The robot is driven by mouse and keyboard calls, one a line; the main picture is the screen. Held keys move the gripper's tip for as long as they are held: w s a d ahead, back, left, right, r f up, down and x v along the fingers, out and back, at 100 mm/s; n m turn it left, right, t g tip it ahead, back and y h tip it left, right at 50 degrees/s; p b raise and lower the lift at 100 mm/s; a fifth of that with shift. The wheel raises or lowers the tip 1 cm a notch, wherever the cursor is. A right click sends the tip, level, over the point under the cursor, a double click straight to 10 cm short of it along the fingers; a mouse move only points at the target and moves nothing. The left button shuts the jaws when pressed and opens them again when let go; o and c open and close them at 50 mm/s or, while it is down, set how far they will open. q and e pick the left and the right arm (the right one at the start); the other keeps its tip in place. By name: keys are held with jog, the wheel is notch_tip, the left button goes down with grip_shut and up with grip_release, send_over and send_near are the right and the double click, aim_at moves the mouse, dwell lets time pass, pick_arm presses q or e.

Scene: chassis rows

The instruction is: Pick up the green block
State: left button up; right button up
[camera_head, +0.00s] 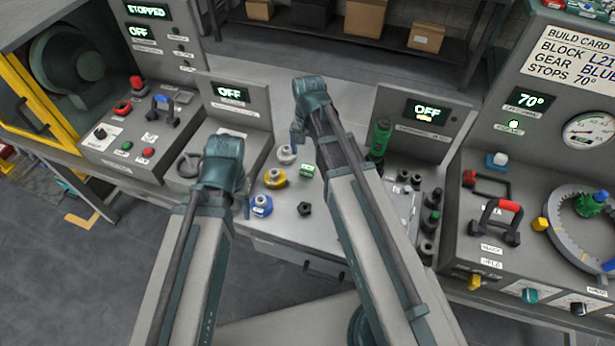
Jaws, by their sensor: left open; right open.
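The green block (307,171) is a small block with a pale label on its face. It sits on the grey bench between my two arms, just left of my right forearm. My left gripper (220,172) is left of the block, at the end of the teal wrist; its fingertips are mostly hidden. My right gripper (298,132) is beyond the block, higher in the picture, and its jaws are largely hidden by the wrist. Both grippers are open, and neither is touching the block.
Near the block are a yellow-based part (275,179), a blue-based part (262,206), a grey-white part (286,154) and a dark nut (305,208). A green bottle (379,139) stands right of my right arm. Control panels flank the bench, with a red-handled fixture (500,220) at right.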

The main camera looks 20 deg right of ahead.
aim_at(308, 167)
pick_arm(q)
jog(key=shift+f+b, duration=0.45)
jog(key=shift+f, duration=0.55)
pick_arm(e)
jog(key=shift+f, duration=0.95)
pick_arm(q)
jog(key=shift+f, duration=0.1)
pick_arm(e)
jog(key=shift+f, duration=0.1)
pick_arm(q)
notch_tip(308, 167, down, 5)
jog(key=b, duration=0.5)
pick_arm(e)
notch_tip(308, 167, down, 5)
jog(key=shift+f, duration=0.1)
grip_shut()
jog(key=shift+r, duration=0.2)
pick_arm(q)
notch_tip(308, 167, up, 10)
jog(key=p, duration=1)
pick_arm(e)
notch_tip(308, 167, up, 10)
